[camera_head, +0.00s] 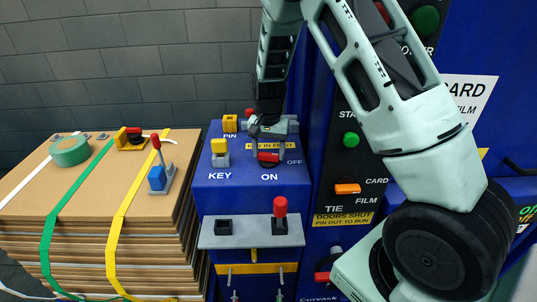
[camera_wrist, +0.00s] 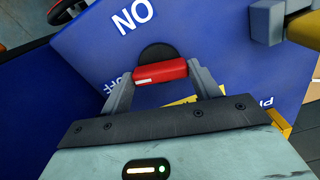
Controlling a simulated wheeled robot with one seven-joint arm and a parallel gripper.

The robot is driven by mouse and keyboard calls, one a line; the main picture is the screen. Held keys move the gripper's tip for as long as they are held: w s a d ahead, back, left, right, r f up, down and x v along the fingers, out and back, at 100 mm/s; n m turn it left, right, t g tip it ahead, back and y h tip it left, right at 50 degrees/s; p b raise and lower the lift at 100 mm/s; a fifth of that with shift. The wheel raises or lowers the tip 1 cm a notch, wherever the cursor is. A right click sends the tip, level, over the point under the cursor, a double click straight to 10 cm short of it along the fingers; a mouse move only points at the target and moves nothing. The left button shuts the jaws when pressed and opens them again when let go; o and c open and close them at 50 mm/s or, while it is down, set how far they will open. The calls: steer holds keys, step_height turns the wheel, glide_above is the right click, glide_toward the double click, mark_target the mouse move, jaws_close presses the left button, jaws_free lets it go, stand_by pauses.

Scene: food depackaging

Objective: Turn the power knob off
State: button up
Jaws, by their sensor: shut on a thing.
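The power knob (camera_head: 268,157) is a red bar on a black round base, on the top of a blue box (camera_head: 244,188). "ON" is printed in front of it and "OFF" to its right in the head view. In the wrist view the knob's red bar (camera_wrist: 160,73) lies crosswise between the fingertips. My gripper (camera_head: 267,151) comes down from above and is shut on the ends of the red bar; it also shows in the wrist view (camera_wrist: 161,75). The "OFF" label is partly hidden behind a finger in the wrist view. I cannot tell exactly which label the knob points to.
A yellow and grey key piece (camera_head: 220,152) and a yellow pin block (camera_head: 230,123) stand left of the knob. A red-topped lever (camera_head: 280,214) rises in front. A cardboard stack (camera_head: 97,190) with straps is at left. A dark control panel (camera_head: 347,165) is at right.

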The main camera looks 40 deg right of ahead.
mark_target(268, 153)
steer(key=shift+n+b, duration=0.45)
steer(key=shift+n, duration=0.85)
steer(key=o, duration=1)
step_height(268, 153, up, 18)
steer(key=b, duration=0.3)
steer(key=shift+f+b, duration=0.25)
steer(key=shift+b, duration=0.1)
